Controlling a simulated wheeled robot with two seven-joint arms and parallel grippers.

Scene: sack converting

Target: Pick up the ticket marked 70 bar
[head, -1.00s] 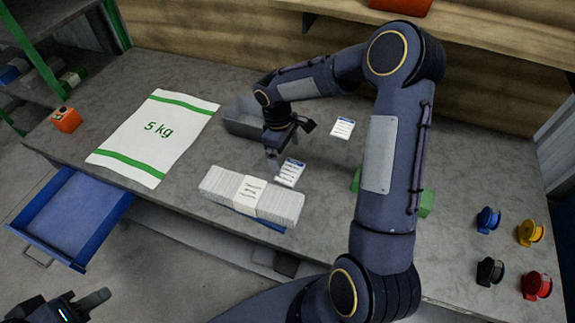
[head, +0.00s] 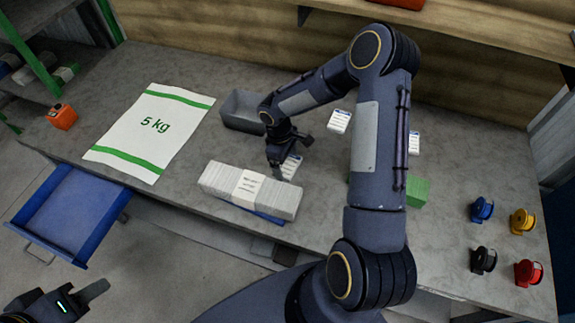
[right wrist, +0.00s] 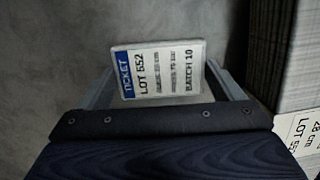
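A white ticket with a blue "TICKET" band (right wrist: 160,72) lies on the bench between the fingers of my right gripper (right wrist: 162,62). It reads LOT 552 and BATCH 10; the middle lines are too blurred to read surely. In the head view this ticket (head: 292,166) is partly covered by my right gripper (head: 281,172), which is low over it. The fingers stand apart along its two short edges; I cannot tell whether they touch it. Two more tickets lie further right (head: 339,121) and (head: 414,143), their print too small to read. My left gripper (head: 84,297) is at the lower left, off the bench.
A banded stack of white sacks (head: 222,178) lies close in front of the ticket. A grey tray (head: 240,123) stands behind. A 5 kg sack (head: 150,130), a blue drawer (head: 68,215), a green block (head: 418,191) and several coloured spools (head: 482,209) lie further off.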

